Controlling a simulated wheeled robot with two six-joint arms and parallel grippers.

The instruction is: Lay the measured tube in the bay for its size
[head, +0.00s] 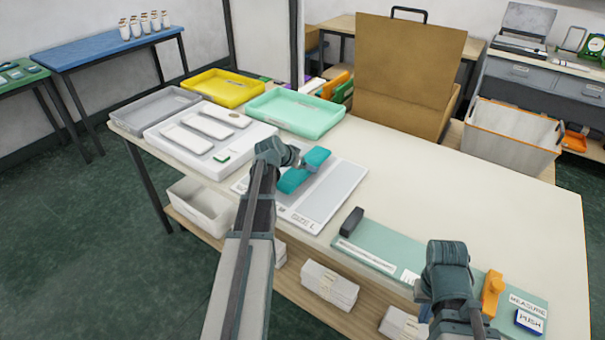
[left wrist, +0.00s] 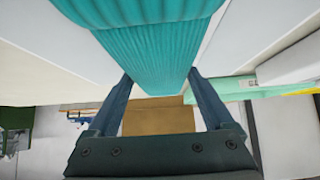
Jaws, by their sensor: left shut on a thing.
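A teal ribbed tube (head: 293,182) is in my left gripper (head: 300,164), over the grey board marked SIZE L (head: 345,183). I cannot tell whether it touches the board. In the left wrist view the ribbed tube (left wrist: 155,50) lies between the two fingers (left wrist: 160,78), across the top of the picture. My left arm hides part of the board's left side. My right gripper (head: 447,262) is over the green measuring board (head: 385,240), left of its orange slider (head: 492,292); its fingers are not clear. The board has a dark block (head: 351,222) at its left end.
Behind the SIZE L board are a white slotted tray (head: 180,150), a grey tray (head: 150,107), a yellow tray (head: 222,88) and a mint tray (head: 297,113). A large brown box (head: 400,70) and a white bin (head: 512,135) stand behind the table. The table's right part is clear.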

